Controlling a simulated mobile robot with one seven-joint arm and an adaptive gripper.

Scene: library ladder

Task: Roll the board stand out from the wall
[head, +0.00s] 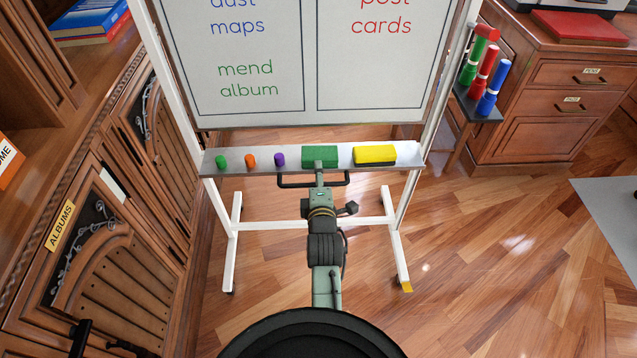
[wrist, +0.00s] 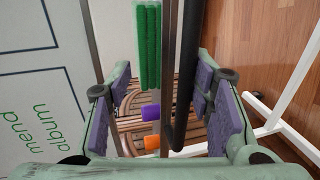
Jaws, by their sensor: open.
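The board stand has a whiteboard (head: 310,60) on a white wheeled frame (head: 232,230). A pale tray (head: 225,160) runs below the board, holding a green eraser (head: 320,155), a yellow eraser (head: 375,154) and small coloured pieces. A dark bar handle (head: 286,184) sits at the tray's front. My gripper (head: 320,183) is at the handle's middle. In the wrist view my open gripper (wrist: 160,105) has a purple-padded finger on each side. The handle (wrist: 188,70) appears between them, nearer the right finger; contact is unclear. The green eraser (wrist: 148,45) shows beyond.
Wooden cabinets (head: 150,140) stand close on the left. A wooden desk (head: 545,110) is at the right, with a marker holder (head: 480,105) beside the board. A grey rug (head: 610,215) lies at the right. Wooden floor (head: 490,260) is clear right of the stand.

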